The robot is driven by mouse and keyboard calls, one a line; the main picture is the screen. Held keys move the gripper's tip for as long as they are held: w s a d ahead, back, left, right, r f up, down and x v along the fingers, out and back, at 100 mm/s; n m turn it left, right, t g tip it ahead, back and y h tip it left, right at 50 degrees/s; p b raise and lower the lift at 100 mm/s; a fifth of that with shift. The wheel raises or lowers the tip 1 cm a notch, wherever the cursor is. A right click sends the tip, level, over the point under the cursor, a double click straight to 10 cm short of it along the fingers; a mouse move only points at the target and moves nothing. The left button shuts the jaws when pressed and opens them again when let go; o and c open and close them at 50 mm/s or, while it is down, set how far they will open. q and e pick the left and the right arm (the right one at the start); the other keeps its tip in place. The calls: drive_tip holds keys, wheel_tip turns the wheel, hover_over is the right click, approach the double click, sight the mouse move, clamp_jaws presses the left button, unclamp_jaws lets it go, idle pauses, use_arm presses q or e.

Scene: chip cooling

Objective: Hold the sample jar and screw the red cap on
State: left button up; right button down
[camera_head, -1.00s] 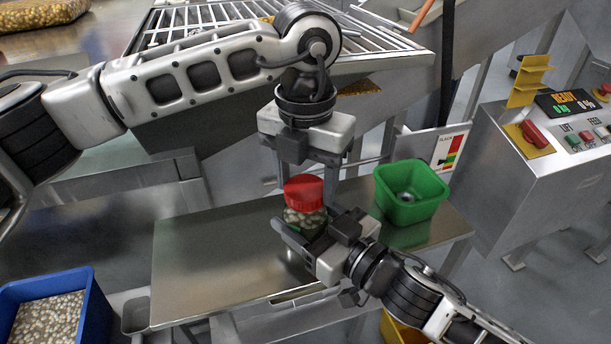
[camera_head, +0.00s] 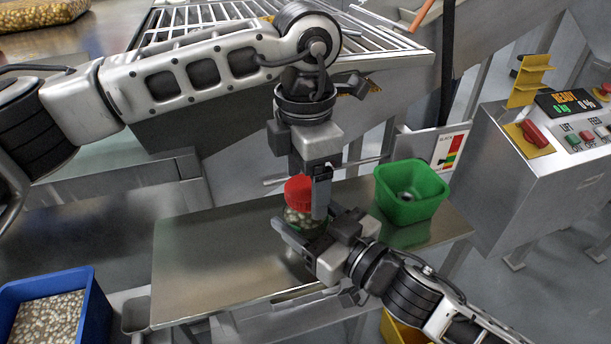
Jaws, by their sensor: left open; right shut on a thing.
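The sample jar (camera_head: 299,219), clear with pale chips inside, stands upright at the steel table. The red cap (camera_head: 298,188) sits on top of the jar; I cannot tell how tight it is. My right gripper (camera_head: 300,236) is shut on the jar's body from the right front. My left gripper (camera_head: 312,200) points down from above, its fingers open around the cap. One finger hides the cap's right part, and the other finger is hidden behind the cap.
A green bin (camera_head: 411,194) with a small item inside stands right of the jar on the steel table (camera_head: 200,260). A blue crate (camera_head: 88,310) of pale chips is at lower left. A control console (camera_head: 545,185) stands at right. The table's left part is clear.

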use_arm(q)
drive_tip(key=shift+r, duration=0.1)
drive_tip(key=shift+r, duration=2.15)
drive_tip(key=shift+c, duration=0.3)
drive_tip(key=shift+d+r+n, duration=0.1)
drive_tip(key=shift+r+n, duration=0.6)
drive_tip(key=shift+r, duration=0.25)
drive_tip(key=shift+r+n, duration=0.8)
drive_tip(key=shift+n, duration=0.3)
drive_tip(key=shift+f, duration=4.05)
